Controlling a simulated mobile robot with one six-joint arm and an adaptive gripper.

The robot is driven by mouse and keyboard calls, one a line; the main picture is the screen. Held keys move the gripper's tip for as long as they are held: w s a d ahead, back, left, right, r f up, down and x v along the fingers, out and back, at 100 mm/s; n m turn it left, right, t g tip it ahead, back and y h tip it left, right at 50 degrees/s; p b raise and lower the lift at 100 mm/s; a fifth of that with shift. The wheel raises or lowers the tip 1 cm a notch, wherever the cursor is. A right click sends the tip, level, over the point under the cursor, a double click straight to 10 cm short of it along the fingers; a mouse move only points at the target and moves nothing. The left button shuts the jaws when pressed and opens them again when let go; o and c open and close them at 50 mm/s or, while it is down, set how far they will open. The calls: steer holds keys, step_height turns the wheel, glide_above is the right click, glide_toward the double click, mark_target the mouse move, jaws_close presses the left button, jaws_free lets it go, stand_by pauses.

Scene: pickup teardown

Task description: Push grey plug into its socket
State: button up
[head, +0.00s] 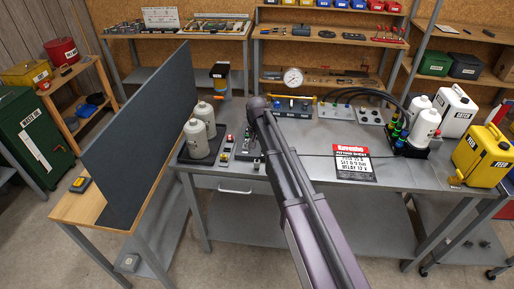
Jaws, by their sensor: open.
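My arm (300,190) reaches up from the bottom of the head view to a dark joint (258,104) over the grey workbench (215,182). My gripper cannot be made out; the arm hides the bench behind it. I cannot pick out the grey plug with certainty. Small connector-like pieces (226,152) with red and yellow parts stand on the bench left of my arm. A light panel (370,116) with dark round fittings lies at the back right of the arm; I cannot tell whether it holds the plug's socket.
A pressure gauge (293,78) stands over a blue-fronted block (291,112) behind the arm. Pale bottles (197,138) stand at left beside a tall dark partition (150,135). A red-and-black sign (353,163), white bottles (426,127) and a yellow canister (481,156) are at right.

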mark_target(257, 163)
steer(key=shift+f+b, duration=4.2)
steer(key=shift+f, duration=0.3)
jaws_close()
